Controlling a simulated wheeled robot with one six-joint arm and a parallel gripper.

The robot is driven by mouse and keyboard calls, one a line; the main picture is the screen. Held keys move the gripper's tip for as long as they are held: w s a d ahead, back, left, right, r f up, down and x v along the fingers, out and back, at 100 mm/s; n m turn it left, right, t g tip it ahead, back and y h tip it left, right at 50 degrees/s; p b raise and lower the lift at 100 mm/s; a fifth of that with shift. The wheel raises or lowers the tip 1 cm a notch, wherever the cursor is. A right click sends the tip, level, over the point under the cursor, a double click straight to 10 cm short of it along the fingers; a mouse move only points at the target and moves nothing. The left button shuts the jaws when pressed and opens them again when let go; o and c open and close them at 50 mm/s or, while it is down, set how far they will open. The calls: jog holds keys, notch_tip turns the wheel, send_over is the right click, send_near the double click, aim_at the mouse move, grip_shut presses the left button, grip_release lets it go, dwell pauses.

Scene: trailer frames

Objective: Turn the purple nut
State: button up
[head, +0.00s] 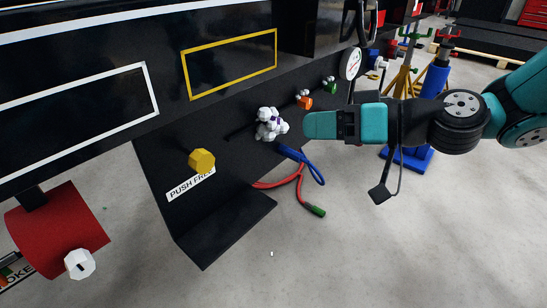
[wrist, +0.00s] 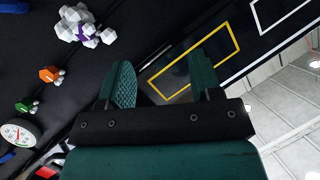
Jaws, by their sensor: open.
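The purple nut (head: 275,118) is a small purple band amid a cluster of white faceted fittings (head: 266,130) on the black trailer panel. Much of the nut is hidden by the white parts. In the wrist view the purple nut (wrist: 84,31) shows at the upper left, outside the space between my fingers. My gripper (head: 308,125) is to the right of the fittings in the head view, with its fingers pointing left. In the wrist view my gripper (wrist: 162,72) has its two teal fingers apart, with nothing between them.
An orange fitting (head: 305,101), a green fitting (head: 329,86) and a round gauge (head: 350,64) sit farther along the panel. A yellow knob (head: 202,161) is at the left. Red and blue hoses (head: 299,175) hang below the fittings. Blue stands (head: 433,82) stand behind my arm.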

aim_at(276, 122)
jog(key=w+d+f+m+t+b, duration=0.4)
jog(key=w+f+t+b, duration=0.25)
jog(key=f, duration=0.35)
jog(key=p+x, duration=0.1)
jog(key=x, duration=0.5)
jog(key=p+x, duration=0.2)
jog(key=x, duration=0.3)
jog(key=w+d+p+x, duration=0.1)
jog(key=p+x, duration=0.1)
jog(key=x, duration=0.4)
jog(key=shift+w+a, duration=0.25)
jog(key=shift+a, duration=0.05)
jog(key=shift+c, duration=0.2)
jog(key=c, duration=0.9)
